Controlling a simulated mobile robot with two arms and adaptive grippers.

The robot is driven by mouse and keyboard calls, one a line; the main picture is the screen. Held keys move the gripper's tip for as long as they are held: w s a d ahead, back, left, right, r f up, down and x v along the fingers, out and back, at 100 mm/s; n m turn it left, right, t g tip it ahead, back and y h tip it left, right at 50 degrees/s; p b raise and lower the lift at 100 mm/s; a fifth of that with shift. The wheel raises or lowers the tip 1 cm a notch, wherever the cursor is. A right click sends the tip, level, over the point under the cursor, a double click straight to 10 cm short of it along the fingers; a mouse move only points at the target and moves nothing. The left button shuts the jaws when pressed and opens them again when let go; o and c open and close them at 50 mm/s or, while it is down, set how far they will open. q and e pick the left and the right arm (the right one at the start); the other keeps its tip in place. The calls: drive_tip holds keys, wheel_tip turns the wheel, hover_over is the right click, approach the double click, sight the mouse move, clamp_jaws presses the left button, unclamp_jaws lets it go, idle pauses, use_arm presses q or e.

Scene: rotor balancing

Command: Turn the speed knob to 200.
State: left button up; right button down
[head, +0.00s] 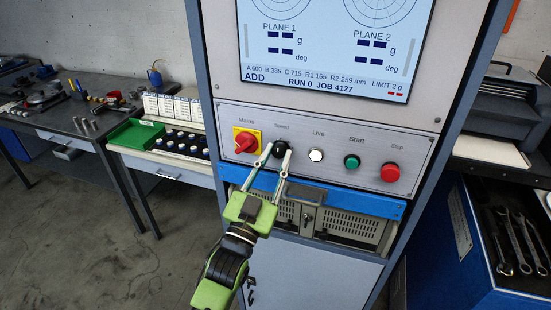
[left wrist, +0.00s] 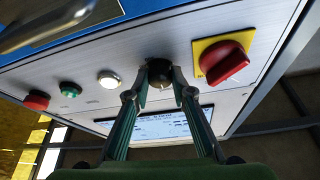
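The black speed knob (head: 279,150) sits on the grey control panel under the label "Speed", between the red mains switch on yellow (head: 246,141) and the white Live lamp (head: 316,154). My left gripper (head: 277,154) reaches up to it from below, one fingertip on each side. In the left wrist view, the fingertips (left wrist: 161,88) close against the sides of the knob (left wrist: 159,70), apparently touching it. The knob's pointer and any scale marks are too small or hidden to read. My right gripper is in neither view.
The green Start button (head: 352,162) and red Stop button (head: 390,172) are farther right on the panel. The screen (head: 330,50) above reads "RUN 0 JOB 4127". A blue ledge (head: 350,203) runs below the panel. A bench with a green tray (head: 137,134) stands left.

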use_arm(q)
drive_tip(key=c, duration=0.4)
drive_tip(key=shift+o, duration=0.2)
drive_tip(key=shift+m, duration=0.3)
drive_tip(key=m+h+p, duration=0.1)
drive_tip(key=m, duration=0.1)
drive_tip(key=m+g+p, duration=0.1)
drive_tip(key=m, duration=0.1)
drive_tip(key=m+g+h+p, duration=0.1)
drive_tip(key=m, duration=0.1)
drive_tip(key=shift+a+r+m+h, duration=0.2)
drive_tip(key=shift+r+m+h, duration=0.05)
drive_tip(key=shift+m+h, duration=0.05)
drive_tip(key=shift+m+g+h+p, duration=0.3)
drive_tip(key=shift+m+g+p, duration=0.45)
drive_tip(key=shift+m, duration=0.85)
drive_tip(key=shift+f, duration=0.1)
